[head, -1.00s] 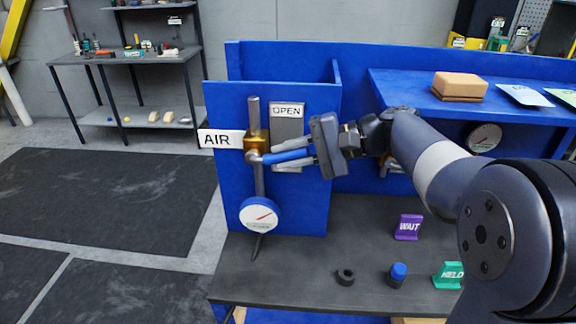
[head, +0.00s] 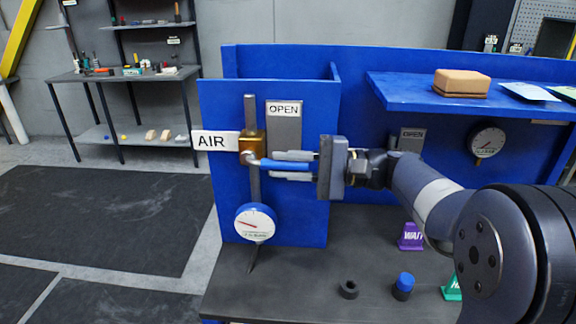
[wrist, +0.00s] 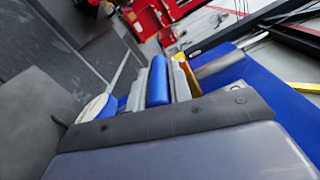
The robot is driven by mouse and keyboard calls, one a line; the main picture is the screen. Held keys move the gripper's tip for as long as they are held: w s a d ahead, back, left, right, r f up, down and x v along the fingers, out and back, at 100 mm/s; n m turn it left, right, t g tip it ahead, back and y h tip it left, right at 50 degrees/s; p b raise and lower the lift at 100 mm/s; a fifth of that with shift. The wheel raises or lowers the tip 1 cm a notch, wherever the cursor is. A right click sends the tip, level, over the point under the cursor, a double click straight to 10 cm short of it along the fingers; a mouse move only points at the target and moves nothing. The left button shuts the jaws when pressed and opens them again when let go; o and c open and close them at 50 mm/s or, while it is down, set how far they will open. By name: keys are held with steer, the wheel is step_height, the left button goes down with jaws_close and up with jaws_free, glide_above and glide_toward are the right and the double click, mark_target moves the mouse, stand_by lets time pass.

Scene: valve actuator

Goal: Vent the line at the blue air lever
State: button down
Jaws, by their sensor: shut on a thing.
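The blue air lever (head: 283,165) extends right from the brass valve (head: 252,147), roughly level with a slight downward tilt. The valve sits on a grey vertical pipe beside the white AIR label (head: 212,140). My gripper (head: 290,166) is shut on the lever, one finger above it and one below. In the wrist view the blue lever (wrist: 158,82) lies between the grey fingers. A grey OPEN plate (head: 284,118) stands behind the lever. A round white gauge (head: 255,222) with a red needle hangs below the valve; its needle points to the upper left.
A brown block (head: 461,83) lies on the blue shelf. A black ring (head: 348,289), a blue-topped knob (head: 403,285) and a purple WAIT sign (head: 411,237) stand on the dark bench.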

steer(key=shift+f, duration=0.1)
steer(key=c, duration=1.3)
jaws_free()
steer(key=shift+d, duration=0.1)
steer(key=d, duration=1)
steer(key=shift+d+b, duration=0.3)
steer(key=shift+b, duration=0.05)
steer(key=shift+f, duration=0.1)
